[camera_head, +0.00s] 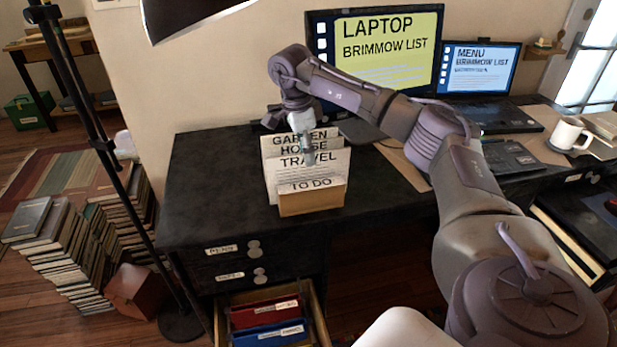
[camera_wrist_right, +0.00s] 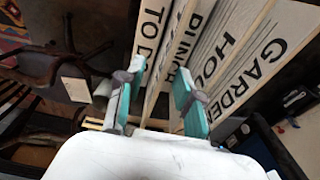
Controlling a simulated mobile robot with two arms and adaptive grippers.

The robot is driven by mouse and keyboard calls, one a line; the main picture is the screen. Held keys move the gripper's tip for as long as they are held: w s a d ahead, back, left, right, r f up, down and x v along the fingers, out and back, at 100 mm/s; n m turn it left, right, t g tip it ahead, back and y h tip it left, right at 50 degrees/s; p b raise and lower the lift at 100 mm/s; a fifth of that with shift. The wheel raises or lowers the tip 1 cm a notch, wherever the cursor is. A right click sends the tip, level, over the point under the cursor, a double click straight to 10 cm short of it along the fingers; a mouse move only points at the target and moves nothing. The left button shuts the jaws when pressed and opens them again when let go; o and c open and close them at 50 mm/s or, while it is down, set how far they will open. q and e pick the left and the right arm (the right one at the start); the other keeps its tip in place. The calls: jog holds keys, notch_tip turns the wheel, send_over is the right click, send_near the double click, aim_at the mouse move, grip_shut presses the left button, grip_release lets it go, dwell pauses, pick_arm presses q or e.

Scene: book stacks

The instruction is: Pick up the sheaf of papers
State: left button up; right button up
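A tan desk organizer (camera_head: 312,202) labelled "TO DO" stands at the front left of the black desk. Upright paper sheets (camera_head: 285,172) in it are labelled "GARDEN", "HOUSE" and "TRAVEL"; they show as a white fan in the right wrist view (camera_wrist_right: 235,65). Which of them is the sheaf I cannot tell. My right gripper (camera_head: 307,150) points down over the organizer, covering part of the labels. In the right wrist view its teal-padded fingers (camera_wrist_right: 158,98) are apart, with upright sheet or divider edges between them. Contact is unclear. My left gripper is not in view.
A monitor (camera_head: 385,60), a laptop (camera_head: 480,75) and a white mug (camera_head: 569,134) stand on the desk behind and right. An open drawer (camera_head: 222,325) with folders juts out below. A black lamp pole (camera_head: 110,160) and book stacks (camera_head: 65,245) are at left.

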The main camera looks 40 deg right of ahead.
aim_at(310, 168)
jog(key=shift+s+d+f, duration=0.1)
jog(key=shift+d+f, duration=0.05)
jog(key=shift+f, duration=0.7)
jog(key=shift+s+d+f, duration=0.1)
jog(key=shift+d+f, duration=0.1)
jog(key=shift+f, duration=0.7)
jog(key=shift+d+f, duration=0.15)
jog(key=shift+f, duration=0.7)
jog(key=shift+f, duration=0.25)
grip_shut()
